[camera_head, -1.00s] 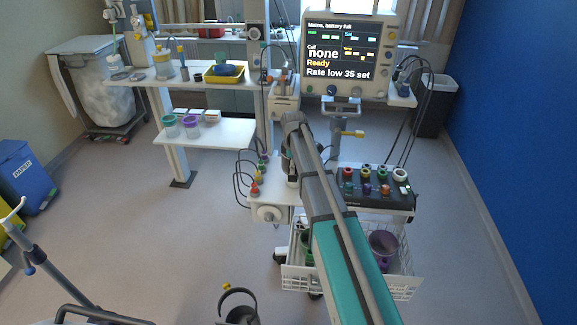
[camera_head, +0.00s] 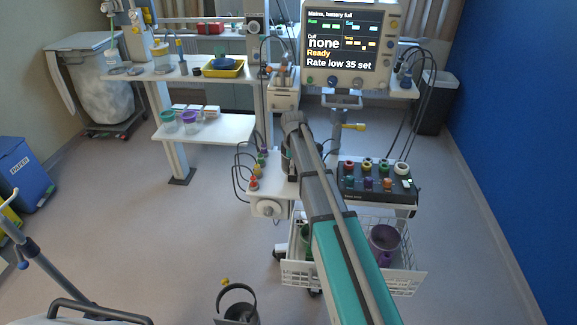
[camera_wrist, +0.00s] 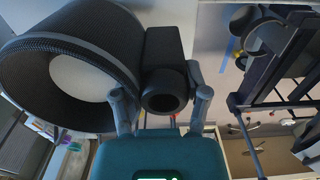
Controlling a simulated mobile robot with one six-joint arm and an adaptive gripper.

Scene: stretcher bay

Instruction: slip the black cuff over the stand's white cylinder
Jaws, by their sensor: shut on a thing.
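In the wrist view my gripper (camera_wrist: 164,98) is shut on the short dark stub at the side of the black cuff (camera_wrist: 65,50). The cuff is a wide ring with a mesh-like outside, at the left of that view. A pale surface (camera_wrist: 85,75) shows through its opening; I cannot tell whether it is the cylinder or something behind. In the head view a white cylinder (camera_head: 267,208) sticks out from the low front of the stand (camera_head: 275,180), left of my arm.
A monitor (camera_head: 349,42) stands at the back. A black module with coloured sockets (camera_head: 375,180) and a white wire basket (camera_head: 400,280) are right of my arm. Cables (camera_head: 240,160) hang beside the stand. A dark hooped object (camera_head: 238,303) is at the bottom. Open floor lies to the left.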

